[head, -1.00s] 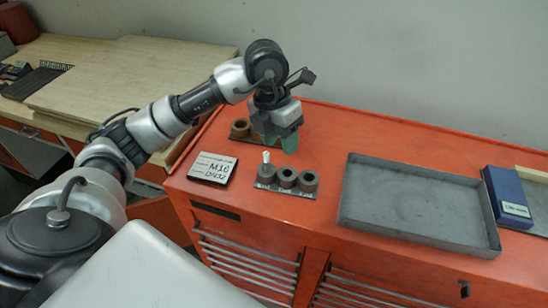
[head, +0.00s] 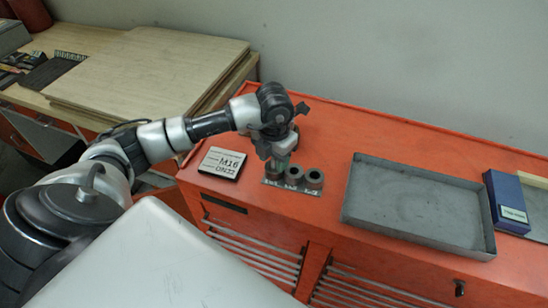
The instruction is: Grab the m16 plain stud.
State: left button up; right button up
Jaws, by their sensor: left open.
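A small rack (head: 291,186) with three dark round cups in a row stands on the orange cabinet top. My left gripper (head: 279,160) is open and points down right over the leftmost cup (head: 273,170). The pale upright stud that stood in that cup a second ago is hidden by the gripper now. I cannot tell whether the fingers are around the stud or above it. The middle cup (head: 293,174) and the right cup (head: 314,179) show no stud. My right gripper is out of view.
A sign reading M16 (head: 222,163) lies left of the rack. A shallow grey metal tray (head: 370,228) lies to the right, with a blue box (head: 505,200) beyond it. The orange cabinet top (head: 335,120) behind the rack is clear.

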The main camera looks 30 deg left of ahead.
pick_arm(q)
jog(key=shift+f, duration=0.4)
grip_shut()
jog(key=shift+r, duration=0.1)
